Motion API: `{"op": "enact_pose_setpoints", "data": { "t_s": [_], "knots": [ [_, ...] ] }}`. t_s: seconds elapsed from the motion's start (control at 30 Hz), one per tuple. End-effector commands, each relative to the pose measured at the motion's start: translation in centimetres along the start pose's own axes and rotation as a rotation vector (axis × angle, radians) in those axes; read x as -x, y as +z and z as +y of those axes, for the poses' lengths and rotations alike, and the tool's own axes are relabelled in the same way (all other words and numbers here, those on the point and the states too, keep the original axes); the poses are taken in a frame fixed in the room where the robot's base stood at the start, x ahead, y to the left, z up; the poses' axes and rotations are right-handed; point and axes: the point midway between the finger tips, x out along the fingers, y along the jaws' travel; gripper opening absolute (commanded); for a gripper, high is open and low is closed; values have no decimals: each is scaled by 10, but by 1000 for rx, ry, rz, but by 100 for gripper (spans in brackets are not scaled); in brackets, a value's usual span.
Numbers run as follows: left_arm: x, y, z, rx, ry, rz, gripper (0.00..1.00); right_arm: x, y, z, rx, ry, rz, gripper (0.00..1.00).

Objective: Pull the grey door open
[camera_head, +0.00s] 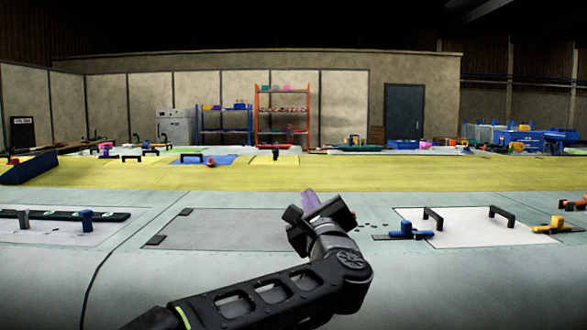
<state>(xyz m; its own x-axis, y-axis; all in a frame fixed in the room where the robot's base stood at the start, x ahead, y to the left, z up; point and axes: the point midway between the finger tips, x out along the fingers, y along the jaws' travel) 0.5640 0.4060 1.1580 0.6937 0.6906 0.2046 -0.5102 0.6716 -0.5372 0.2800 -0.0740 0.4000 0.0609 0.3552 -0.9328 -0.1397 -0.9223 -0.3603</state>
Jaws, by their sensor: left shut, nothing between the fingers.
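The grey door (230,229) looks like a flat panel set in the pale wing surface, with two dark hinge-like pieces (184,211) along its left side. It lies flush and looks closed. My left gripper (318,212) is over the panel's right edge, shut, with nothing seen held in it. A small purple piece (310,200) shows just behind the gripper's tips; I cannot tell what it belongs to or whether they touch. The gripper and its wrist hide the panel's right edge. My right gripper is not in view.
To the right is a white panel (470,232) with two black handles and a blue clamp (408,229) near its left edge. To the left are a dark rail (60,215) and a blue knob (87,217). A dark upright door (404,112) stands in the far wall.

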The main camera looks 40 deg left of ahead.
Motion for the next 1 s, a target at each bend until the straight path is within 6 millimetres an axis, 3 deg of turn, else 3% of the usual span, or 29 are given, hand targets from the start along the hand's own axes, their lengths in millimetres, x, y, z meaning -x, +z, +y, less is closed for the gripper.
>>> {"op": "enact_pose_setpoints", "data": {
  "t_s": [0.27, 0.73, 0.83, 1.0],
  "knots": [
    [-18, 1, 0, 0, 2, -1, 0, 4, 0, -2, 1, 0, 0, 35],
    [-105, 5, -1, -1, 1, -2, 0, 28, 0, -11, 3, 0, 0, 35],
    [-106, 24, -1, 2, 1, -3, 0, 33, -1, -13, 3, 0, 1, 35],
    [-109, 36, 0, 0, 0, -1, 0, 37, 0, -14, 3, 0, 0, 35]
  ]
}}
